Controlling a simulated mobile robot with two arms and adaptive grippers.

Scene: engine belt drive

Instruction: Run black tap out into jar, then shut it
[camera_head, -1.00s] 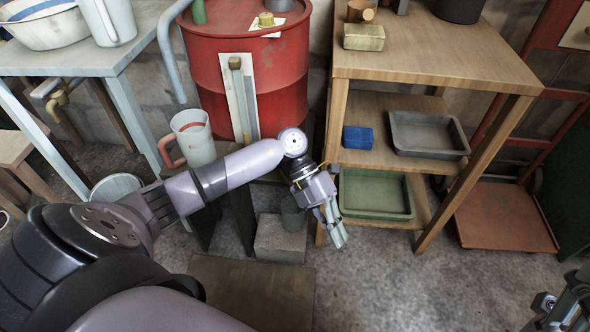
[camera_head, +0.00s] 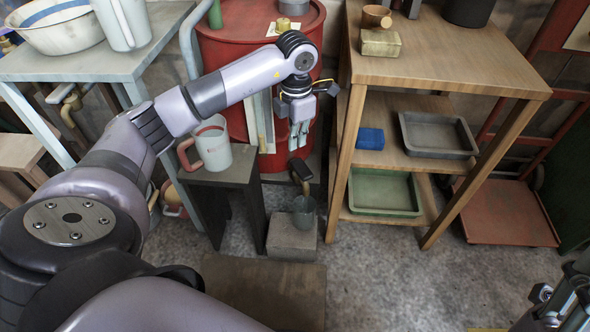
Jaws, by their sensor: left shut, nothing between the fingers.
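The black tap (camera_head: 300,170) sits low at the front of the red drum (camera_head: 282,68). A small grey jar (camera_head: 304,213) stands upright under it on a concrete block (camera_head: 292,240). A thin brownish streak shows between the tap and the jar's mouth and looks like running liquid; the jar's fill level is too small to tell. My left gripper (camera_head: 298,140) points down just above the tap, shut and empty, with a small gap visible below its fingertips. My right gripper (camera_head: 566,308) is partly in view at the bottom right corner, its jaws unclear.
A white jug with a red handle (camera_head: 213,148) stands on a dark stand left of the drum. A wooden shelf (camera_head: 450,68) on the right holds a blue block (camera_head: 370,138), a grey tray (camera_head: 437,153) and a green tray (camera_head: 385,211). The floor in front is mostly clear.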

